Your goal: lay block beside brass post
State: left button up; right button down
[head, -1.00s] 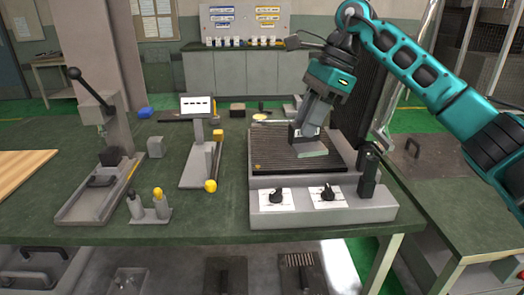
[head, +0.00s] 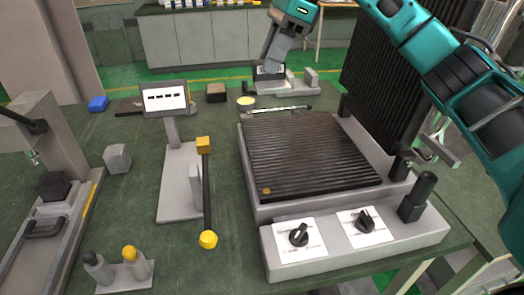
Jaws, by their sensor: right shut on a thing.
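My right gripper (head: 270,72) is at the far side of the bench, beyond the ribbed plate, its fingers pointing down. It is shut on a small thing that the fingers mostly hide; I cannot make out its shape. It is at or just above a low grey fixture (head: 293,88) with a short upright at its right end. I cannot tell whether it touches the fixture. A small stand at the front left bears a dark-topped post and a yellow-topped, brass-coloured post (head: 130,254). A grey block (head: 117,158) sits on the bench at left. My left gripper is not in view.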

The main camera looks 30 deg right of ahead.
notch_tip(320, 180, down, 19)
jog(key=shift+s+f+b, duration=0.1)
jog(key=shift+f+b, duration=0.1)
jog(key=shift+b, duration=0.55)
jog(key=shift+f, duration=0.1)
jog(key=c, duration=0.9)
grip_release()
jog(key=shift+f, duration=0.1)
jog(key=v, duration=1.2)
jog(key=shift+s+d, duration=0.1)
jog(key=shift+d, duration=0.05)
